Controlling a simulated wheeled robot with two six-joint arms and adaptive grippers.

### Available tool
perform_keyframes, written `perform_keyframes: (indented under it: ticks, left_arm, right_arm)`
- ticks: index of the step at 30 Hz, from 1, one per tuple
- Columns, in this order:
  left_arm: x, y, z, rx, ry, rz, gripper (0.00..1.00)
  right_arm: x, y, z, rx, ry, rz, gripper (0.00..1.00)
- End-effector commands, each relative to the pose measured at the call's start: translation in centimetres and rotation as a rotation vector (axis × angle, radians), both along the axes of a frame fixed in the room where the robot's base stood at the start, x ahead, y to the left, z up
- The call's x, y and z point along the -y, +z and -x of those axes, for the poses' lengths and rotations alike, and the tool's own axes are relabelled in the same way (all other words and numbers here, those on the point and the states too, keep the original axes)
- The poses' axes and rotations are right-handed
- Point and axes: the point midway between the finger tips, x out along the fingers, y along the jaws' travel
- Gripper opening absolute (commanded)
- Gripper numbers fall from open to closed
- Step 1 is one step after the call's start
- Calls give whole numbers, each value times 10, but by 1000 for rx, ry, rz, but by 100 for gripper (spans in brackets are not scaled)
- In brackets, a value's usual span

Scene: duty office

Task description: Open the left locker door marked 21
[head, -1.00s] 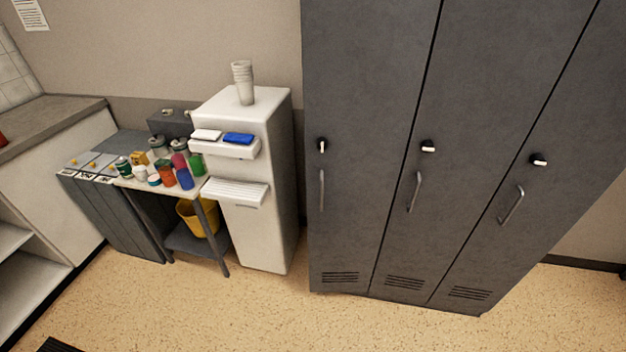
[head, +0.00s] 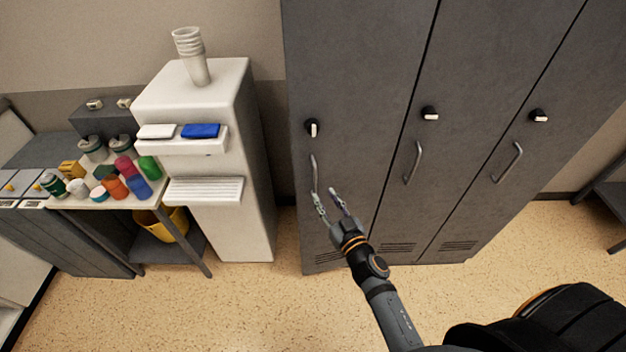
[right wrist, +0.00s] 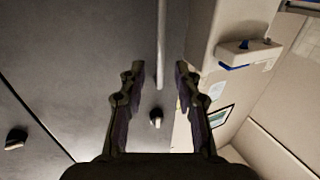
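The left locker door (head: 350,75) is dark grey and looks shut, with vents near its bottom. The number 21 is not visible. Its black and white knob (head: 312,128) sits above a vertical metal handle (head: 314,174). My right gripper (head: 328,202) is open just below the handle, with nothing in it. In the right wrist view, the handle (right wrist: 161,45) shows as a pale bar between and beyond the open fingers, with the knob (right wrist: 156,118) there too. Contact cannot be made out. My left gripper is not in view.
Two more locker doors, each with a knob and handle, stand to the right. A white dispenser (head: 245,170) with stacked cups (head: 190,55) stands left of the lockers. A small table (head: 110,203) holds several jars. The speckled floor in front is clear.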

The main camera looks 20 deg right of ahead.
Motion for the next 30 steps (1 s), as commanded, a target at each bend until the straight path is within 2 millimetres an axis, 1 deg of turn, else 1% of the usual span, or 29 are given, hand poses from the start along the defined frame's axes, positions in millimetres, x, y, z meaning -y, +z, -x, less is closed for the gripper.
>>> perform_keyframes:
  ticks: [1,3,6,9,14,21,28,30]
  left_arm:
    - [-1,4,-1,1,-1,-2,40]
    - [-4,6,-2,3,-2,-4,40]
    - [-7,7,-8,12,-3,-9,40]
    - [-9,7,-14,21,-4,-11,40]
    - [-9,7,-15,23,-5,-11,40]
    - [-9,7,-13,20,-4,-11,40]
    - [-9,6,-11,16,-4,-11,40]
    - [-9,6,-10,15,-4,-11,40]
  right_arm:
    - [-2,4,-13,4,0,0,33]
    - [-4,2,-28,2,0,0,33]
    - [-7,2,-47,2,0,0,33]
    - [-8,0,-60,1,0,1,33]
    - [-10,0,-70,0,0,0,33]
    - [-10,0,-71,-1,-1,0,33]
    - [-10,0,-71,-1,-1,0,1]
    - [-10,0,-70,-1,-1,0,0]
